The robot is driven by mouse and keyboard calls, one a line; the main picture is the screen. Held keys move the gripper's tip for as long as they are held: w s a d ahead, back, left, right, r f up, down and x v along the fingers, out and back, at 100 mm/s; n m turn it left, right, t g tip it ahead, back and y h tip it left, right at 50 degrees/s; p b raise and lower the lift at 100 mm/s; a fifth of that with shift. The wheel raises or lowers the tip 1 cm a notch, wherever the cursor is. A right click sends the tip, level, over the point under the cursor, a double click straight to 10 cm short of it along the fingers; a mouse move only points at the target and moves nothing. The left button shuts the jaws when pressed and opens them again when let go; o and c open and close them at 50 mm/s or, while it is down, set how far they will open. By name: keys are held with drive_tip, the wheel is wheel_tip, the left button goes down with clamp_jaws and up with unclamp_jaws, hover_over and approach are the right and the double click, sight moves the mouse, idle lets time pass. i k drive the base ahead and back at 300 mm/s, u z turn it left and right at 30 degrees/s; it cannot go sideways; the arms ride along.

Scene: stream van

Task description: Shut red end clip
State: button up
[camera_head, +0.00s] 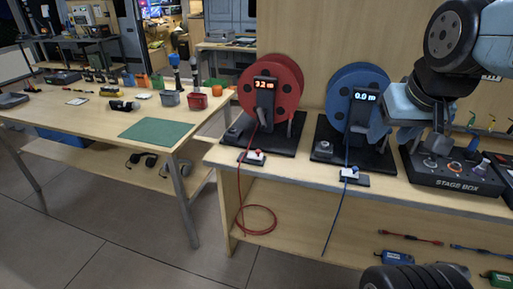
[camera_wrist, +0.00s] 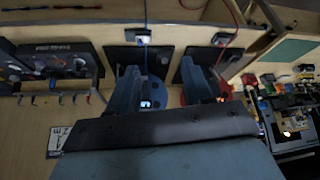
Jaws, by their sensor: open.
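The red end clip (camera_head: 252,158) is a small white block with a red knob on a dark pad at the bench's front edge, below the red reel (camera_head: 283,80). My gripper (camera_head: 402,118) is open and empty, right of the blue reel (camera_head: 345,82) and well away from the red clip. Both fingers show in the wrist view (camera_wrist: 160,85).
The blue reel's clip (camera_head: 350,173) sits at the front edge with a blue cable hanging down. A stage box (camera_head: 452,180) stands right, below my arm. A table with a green mat (camera_head: 157,131) and several small items is left. The bench edge between the clips is clear.

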sight(258, 155)
drive_tip(key=z, duration=1.3)
drive_tip(key=k, duration=0.95)
drive_tip(key=u, duration=1.45)
drive_tip(key=i, duration=1)
drive_tip(key=z, duration=0.05)
